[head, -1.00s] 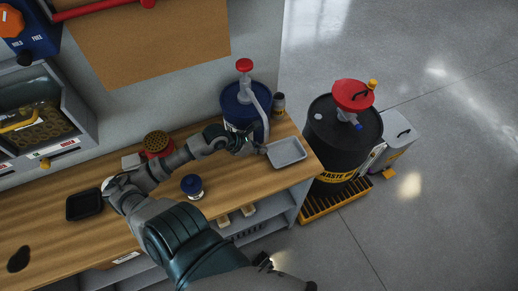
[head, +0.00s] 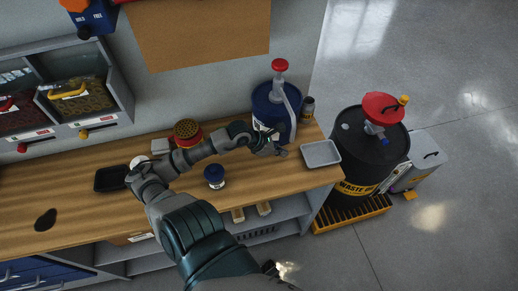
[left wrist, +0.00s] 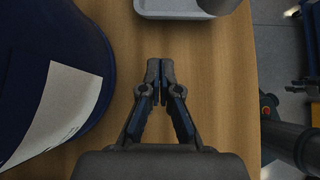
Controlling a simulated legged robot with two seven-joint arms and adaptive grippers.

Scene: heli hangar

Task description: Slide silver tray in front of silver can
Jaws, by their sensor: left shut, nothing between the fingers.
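The silver tray (head: 320,153) lies on the wooden bench near its right end, and its edge shows at the top of the left wrist view (left wrist: 178,9). A small silver-grey can (head: 308,107) with a dark label stands behind the tray, next to the blue bucket. My left gripper (head: 281,152) is shut and empty, just left of the tray with a small gap. In the left wrist view its closed fingertips (left wrist: 160,66) point toward the tray over bare wood. My right gripper is not visible.
A blue bucket with a pump (head: 274,108) stands close behind my left gripper. A blue-lidded jar (head: 214,176), a black tray (head: 111,178) and a red tin (head: 187,132) are on the bench. A black waste oil drum (head: 367,150) stands beyond the bench's right end.

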